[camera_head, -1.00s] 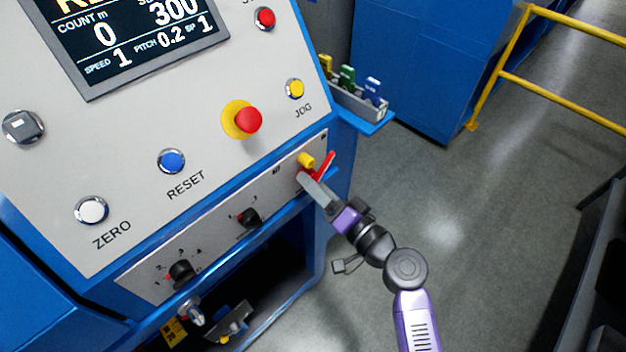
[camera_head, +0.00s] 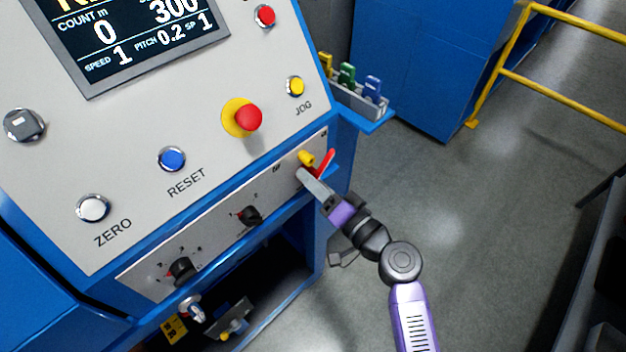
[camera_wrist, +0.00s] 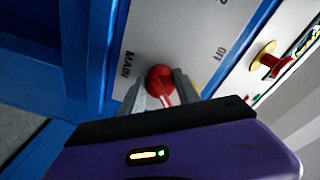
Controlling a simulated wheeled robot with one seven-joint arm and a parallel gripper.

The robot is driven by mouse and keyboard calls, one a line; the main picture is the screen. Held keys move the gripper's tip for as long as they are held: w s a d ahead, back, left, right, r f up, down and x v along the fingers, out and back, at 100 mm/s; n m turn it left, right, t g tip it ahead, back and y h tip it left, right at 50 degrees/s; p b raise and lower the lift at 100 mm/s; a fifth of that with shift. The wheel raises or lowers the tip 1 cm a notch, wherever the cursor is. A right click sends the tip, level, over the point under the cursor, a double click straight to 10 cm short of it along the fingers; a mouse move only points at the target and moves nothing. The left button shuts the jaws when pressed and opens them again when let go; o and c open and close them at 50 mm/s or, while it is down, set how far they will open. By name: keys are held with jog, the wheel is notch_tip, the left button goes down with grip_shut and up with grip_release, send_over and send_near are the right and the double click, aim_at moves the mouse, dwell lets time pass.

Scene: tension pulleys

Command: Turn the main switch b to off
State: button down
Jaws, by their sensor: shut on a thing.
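In the head view my gripper (camera_head: 307,178) reaches the right end of the lower switch panel (camera_head: 215,222). A red bar (camera_head: 325,162) and a yellow piece (camera_head: 306,158) show beside the fingers there. The knob itself is largely hidden by the fingers in the head view.
A red emergency button (camera_head: 247,118) on a yellow base sits above the panel. Two black selector knobs, one here (camera_head: 249,215), lie to the left. A tray of coloured tags (camera_head: 360,103) juts out at right.

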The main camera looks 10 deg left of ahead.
jog(key=shift+f+b, duration=0.1)
jog(key=shift+b, duration=0.3)
jog(key=n+b, duration=0.1)
jog(key=b, duration=0.1)
jog(key=n+b, duration=0.1)
jog(key=b, duration=0.2)
jog(key=shift+f, duration=0.4)
jog(key=n+b, duration=0.3)
jog(key=b, duration=0.3)
jog(key=n+b, duration=0.3)
jog(key=b, duration=0.3)
jog(key=shift+w+d+f+y, duration=0.1)
jog(key=shift+d+f+y, duration=0.05)
jog(key=shift+y, duration=0.25)
jog(key=n+b, duration=0.6)
jog(key=b, duration=0.5)
jog(key=shift+w+d+y, duration=0.1)
jog(key=shift+y, duration=0.2)
jog(key=n+b, duration=0.2)
jog(key=b, duration=0.1)
jog(key=n+b, duration=0.2)
jog(key=shift+w+r, duration=0.1)
jog(key=shift+r, duration=0.15)
jog(key=shift+r+n+g+b, duration=0.15)
jog(key=shift+n+g+b, duration=0.15)
jog(key=shift+n+b, duration=0.35)
